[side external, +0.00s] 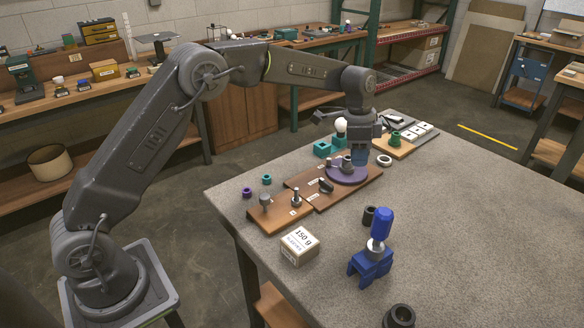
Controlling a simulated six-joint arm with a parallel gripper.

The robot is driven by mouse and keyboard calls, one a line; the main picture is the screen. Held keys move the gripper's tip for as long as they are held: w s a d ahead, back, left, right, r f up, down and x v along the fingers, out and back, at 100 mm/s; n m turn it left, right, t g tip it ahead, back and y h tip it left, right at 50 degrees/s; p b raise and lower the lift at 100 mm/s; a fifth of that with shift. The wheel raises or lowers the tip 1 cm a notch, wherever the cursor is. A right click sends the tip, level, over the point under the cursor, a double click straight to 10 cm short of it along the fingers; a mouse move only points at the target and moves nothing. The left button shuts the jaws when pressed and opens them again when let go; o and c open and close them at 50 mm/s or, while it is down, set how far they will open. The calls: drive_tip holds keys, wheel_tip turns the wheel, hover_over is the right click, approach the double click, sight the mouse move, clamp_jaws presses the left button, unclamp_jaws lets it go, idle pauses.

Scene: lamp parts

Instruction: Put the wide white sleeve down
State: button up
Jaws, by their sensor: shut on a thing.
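My gripper (360,158) points down, low over the purple disc (345,176) on the wooden board. A wide white ring with a dark centre (384,160), which looks like a sleeve, shows just right of the fingers. It appears to lie flat near the tabletop; I cannot tell whether it touches the fingers. A grey upright part (347,162) stands on the purple disc, close to the left of the fingers.
The wooden board (330,197) holds small posts. A teal block (322,149), a white ball (340,125) and a tray with white squares (407,143) stand behind. In front are a 150 g box (299,245), a blue stand (371,264) and a dark ring (398,316). The table's right side is clear.

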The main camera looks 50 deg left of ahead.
drive_tip(key=s+a+n, duration=0.3)
drive_tip(key=a, duration=0.8)
drive_tip(key=s+a+n, duration=0.2)
drive_tip(key=a, duration=0.9)
drive_tip(key=s+a+n, duration=0.3)
drive_tip(key=a, duration=0.9)
hover_over(292, 167)
drive_tip(key=shift+t+y, duration=0.3)
drive_tip(key=shift+y, duration=0.1)
wheel_tip(292, 167, down, 12)
drive_tip(key=shift+a+f, duration=0.1)
drive_tip(key=shift+f, duration=1.95)
drive_tip(key=shift+f, duration=0.1)
drive_tip(key=o, duration=0.9)
